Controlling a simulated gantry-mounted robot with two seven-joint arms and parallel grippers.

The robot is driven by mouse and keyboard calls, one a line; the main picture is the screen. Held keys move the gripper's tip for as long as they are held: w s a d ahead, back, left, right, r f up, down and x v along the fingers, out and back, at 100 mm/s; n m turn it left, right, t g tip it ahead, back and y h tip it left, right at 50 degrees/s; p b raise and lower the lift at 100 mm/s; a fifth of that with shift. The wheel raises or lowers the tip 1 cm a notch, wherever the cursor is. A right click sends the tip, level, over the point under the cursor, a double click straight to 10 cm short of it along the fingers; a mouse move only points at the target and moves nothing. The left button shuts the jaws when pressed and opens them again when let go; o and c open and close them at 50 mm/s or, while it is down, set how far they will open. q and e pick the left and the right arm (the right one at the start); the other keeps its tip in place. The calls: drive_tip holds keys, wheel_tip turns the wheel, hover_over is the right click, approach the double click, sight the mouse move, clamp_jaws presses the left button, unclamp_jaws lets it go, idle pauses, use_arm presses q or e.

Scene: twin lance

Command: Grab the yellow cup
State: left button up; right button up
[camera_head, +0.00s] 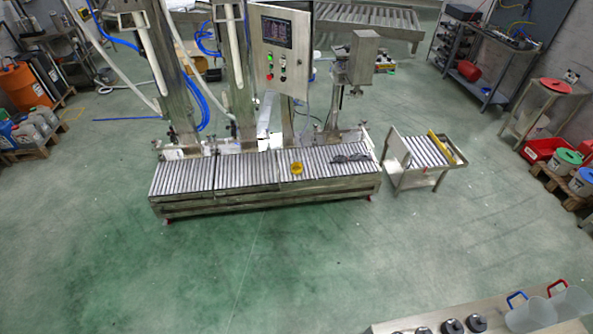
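A small round yellow object, which looks like the yellow cup (297,168), stands on the roller conveyor (235,172) right of its middle, near the front edge. It is small in the picture, so I cannot make out a handle or its opening. Neither of my grippers is in view, so I cannot tell where they are relative to the cup.
A dark object (350,158) lies on the rollers right of the cup. A control box (280,50) and metal columns stand behind the conveyor. A short roller table (425,152) stands to the right. The green floor (240,260) in front is clear.

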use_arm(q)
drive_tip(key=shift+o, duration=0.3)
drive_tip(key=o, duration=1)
